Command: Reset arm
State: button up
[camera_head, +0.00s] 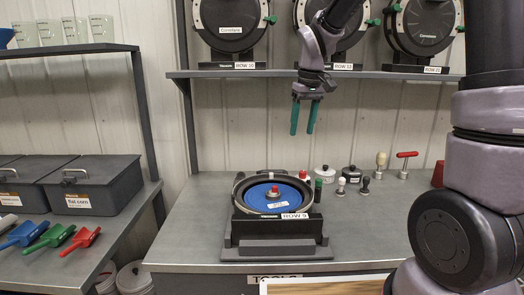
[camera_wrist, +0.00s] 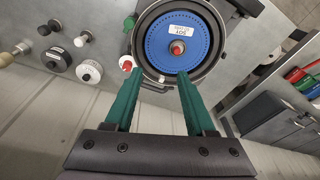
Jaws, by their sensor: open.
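My gripper (camera_head: 304,117) is open and empty, with its teal fingers pointing down above the back part of the workbench. In the wrist view my gripper (camera_wrist: 156,85) shows its two fingers spread apart with nothing between them. Beyond the fingertips is the seed meter (camera_head: 270,225), a round black housing on a stand labelled ROW 9. A blue disc (camera_head: 258,200) with a red-topped centre knob lies in the housing; the disc also shows in the wrist view (camera_wrist: 200,55). My gripper is apart from the meter.
Small knobs and a red T-handle (camera_head: 406,155) stand on the bench (camera_head: 370,215) right of the meter. A shelf (camera_head: 380,75) with several black meters is behind my arm. At left are dark bins (camera_head: 92,186) and blue, green and red scoops (camera_head: 50,238).

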jog(key=s+d+r+m+t, duration=0.2)
jog(key=s+d+r+m, duration=0.2)
jog(key=s, duration=0.5)
jog(key=s+d+r+m+t+y, duration=0.1)
jog(key=s+d+r+m+t, duration=0.2)
jog(key=s+d+r, duration=0.4)
jog(key=s+d+m, duration=0.1)
jog(key=s, duration=0.1)
jog(key=shift+s+d+t, duration=0.2)
jog(key=shift+s+t, duration=0.1)
jog(key=shift+s, duration=0.1)
